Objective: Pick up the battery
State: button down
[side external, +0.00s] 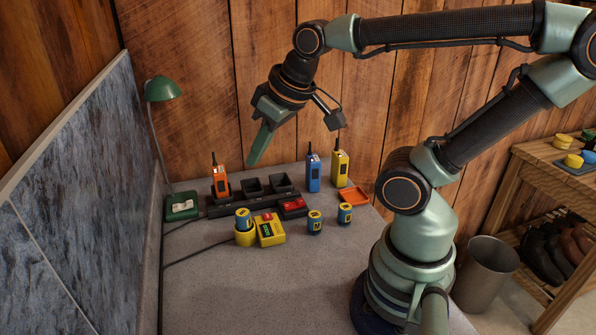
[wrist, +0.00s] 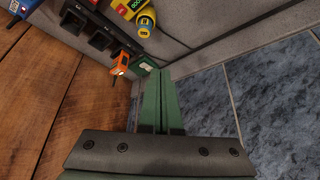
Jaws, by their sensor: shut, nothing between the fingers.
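Several blue-and-yellow batteries are on the grey table in the side view. One battery (side external: 243,217) stands in the round cup of a yellow tester (side external: 270,232); two more, a battery (side external: 315,220) and another battery (side external: 345,212), stand on the table to its right. My gripper (side external: 254,160) is shut and empty, high above the dark charger rack and behind the batteries. In the wrist view, the shut fingers of my gripper (wrist: 161,75) point toward the table edge, and the cupped battery (wrist: 145,26) shows at the top.
An orange radio (side external: 220,181) sits at the left end of the dark charger rack (side external: 240,207). A blue radio (side external: 313,172) and a yellow radio (side external: 339,168) stand behind. An orange tray (side external: 354,196) lies right; a green lamp (side external: 163,90) stands left. The front table is clear.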

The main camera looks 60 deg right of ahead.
jog(key=shift+c, duration=1.6)
grip_release()
jog(key=m+g, duration=0.6)
jog(key=m, duration=0.7)
send_over(242, 212)
notch_tip(242, 212, down, 9)
notch_tip(242, 212, down, 12)
jog(key=shift+s+r, duration=0.1)
jog(key=shift+r, duration=0.1)
